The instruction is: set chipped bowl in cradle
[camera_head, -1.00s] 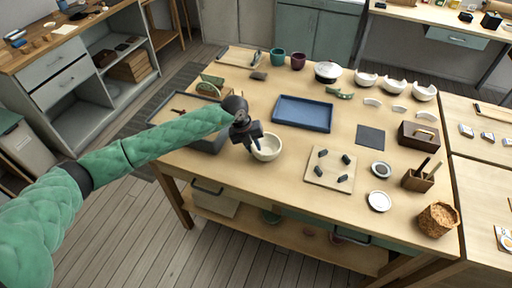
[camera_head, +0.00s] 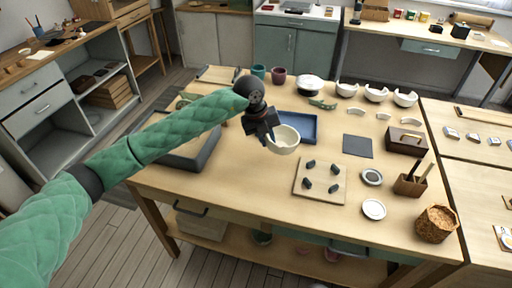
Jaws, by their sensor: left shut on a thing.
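The cream chipped bowl (camera_head: 285,141) is in my left gripper (camera_head: 270,137), which is shut on its left rim. The bowl looks raised above the table and hides the lower part of the blue tray behind it. Which part of the rim is chipped is too small to tell. The cradle, a light wooden board with dark upright pegs (camera_head: 320,195), lies to the right of and nearer than the bowl. Nothing rests between its pegs. My right gripper is not in view.
The blue tray (camera_head: 304,126) lies behind the bowl. A dark grey mat (camera_head: 357,146), a small dish (camera_head: 373,177) and a white dish (camera_head: 374,209) lie right of the cradle. Several white broken bowls (camera_head: 376,94) stand at the back. The table in front of the cradle is clear.

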